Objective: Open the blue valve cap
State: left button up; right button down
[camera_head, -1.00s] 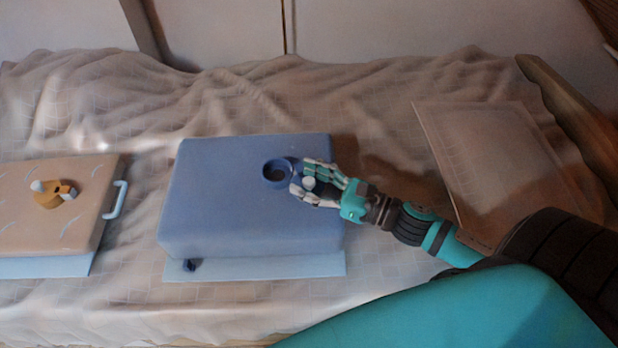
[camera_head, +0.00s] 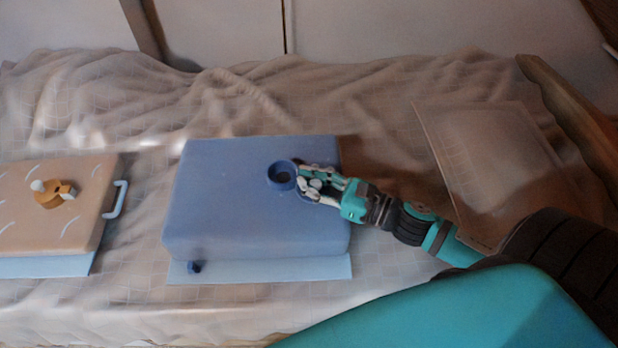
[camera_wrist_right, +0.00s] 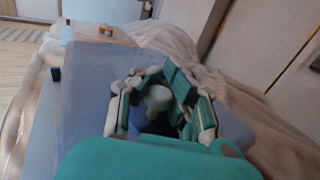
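A blue box (camera_head: 225,205) lies on the cloth-covered bed. A round, darker blue ring-shaped valve cap (camera_head: 282,176) with a dark hollow middle stands on its top, right of centre. My right gripper (camera_head: 303,180) reaches in from the right, its partly closed fingers at the cap's right edge. In the right wrist view, the fingers (camera_wrist_right: 163,75) curve around a pale round knob (camera_wrist_right: 157,97); whether they pinch the cap is hidden. The blue box (camera_wrist_right: 88,75) also shows there. My left gripper is not in view.
A small dark blue piece (camera_head: 195,267) sits at the box's front left, over a pale blue base (camera_head: 260,272). A tan box (camera_head: 85,215) with an orange-and-white valve (camera_head: 55,192) and pale handle (camera_head: 115,200) lies left. A brown panel (camera_head: 500,165) lies right.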

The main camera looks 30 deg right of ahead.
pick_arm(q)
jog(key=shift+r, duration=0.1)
pick_arm(e)
jog(key=shift+w+a+r+m+t+h+p, duration=0.1)
jog(key=shift+a+m+t+h+p, duration=0.15)
jog(key=shift+m+t+h+p, duration=0.4)
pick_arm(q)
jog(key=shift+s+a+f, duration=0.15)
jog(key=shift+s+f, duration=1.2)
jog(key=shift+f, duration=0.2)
pick_arm(e)
jog(key=shift+a+m+t+h, duration=0.3)
jog(key=shift+m+h, duration=0.25)
jog(key=shift+h, duration=0.5)
jog(key=c, duration=1.1)
grip_release()
jog(key=shift+w, duration=0.1)
jog(key=shift+c, duration=0.2)
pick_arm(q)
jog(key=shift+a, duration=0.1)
pick_arm(e)
jog(key=v, duration=1.2)
